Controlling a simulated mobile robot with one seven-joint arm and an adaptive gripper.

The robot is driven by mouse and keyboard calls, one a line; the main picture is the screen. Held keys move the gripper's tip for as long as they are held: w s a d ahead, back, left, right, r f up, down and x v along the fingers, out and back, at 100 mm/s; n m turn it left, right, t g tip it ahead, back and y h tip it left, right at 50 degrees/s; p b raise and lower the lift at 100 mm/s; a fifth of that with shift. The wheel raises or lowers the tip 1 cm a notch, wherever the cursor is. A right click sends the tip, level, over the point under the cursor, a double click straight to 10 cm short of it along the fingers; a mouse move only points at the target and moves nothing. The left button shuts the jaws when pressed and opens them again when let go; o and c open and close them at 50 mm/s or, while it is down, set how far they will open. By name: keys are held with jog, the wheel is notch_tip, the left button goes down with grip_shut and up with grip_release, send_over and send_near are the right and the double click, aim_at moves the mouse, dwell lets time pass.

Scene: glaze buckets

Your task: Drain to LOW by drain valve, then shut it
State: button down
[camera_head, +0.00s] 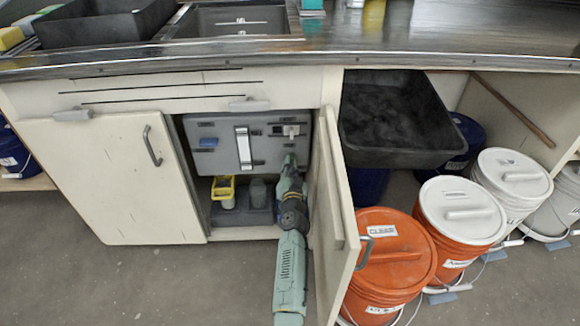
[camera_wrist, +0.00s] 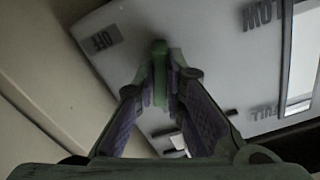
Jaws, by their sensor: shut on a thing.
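A grey panel (camera_head: 222,158) stands inside the open cabinet, with an upright pale gauge strip (camera_head: 244,150) on its front. In the wrist view the panel (camera_wrist: 215,50) carries upside-down OFF, LOW and FULL labels, and part of a bright gauge window (camera_wrist: 303,55) shows at the right edge. The liquid level cannot be read. My gripper (camera_head: 290,162) reaches in at the panel's right side. In the wrist view my gripper (camera_wrist: 161,68) is shut on a green handle (camera_wrist: 160,78), apparently the drain valve's. The valve body is hidden.
The open cabinet door (camera_head: 335,215) stands close to the right of my arm. A yellow container (camera_head: 223,188) and a grey jar (camera_head: 258,193) sit below the panel. Orange buckets (camera_head: 395,255) and white buckets (camera_head: 510,180) stand farther right. The floor at left is clear.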

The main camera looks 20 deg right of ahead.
jog(key=shift+m, duration=0.3)
jog(key=m, duration=1.2)
jog(key=shift+a+r+m, duration=0.1)
jog(key=shift+r+m, duration=0.05)
jog(key=shift+m, duration=0.15)
dwell(0.5)
jog(key=c, duration=1.7)
grip_release()
jog(key=shift+o, duration=0.2)
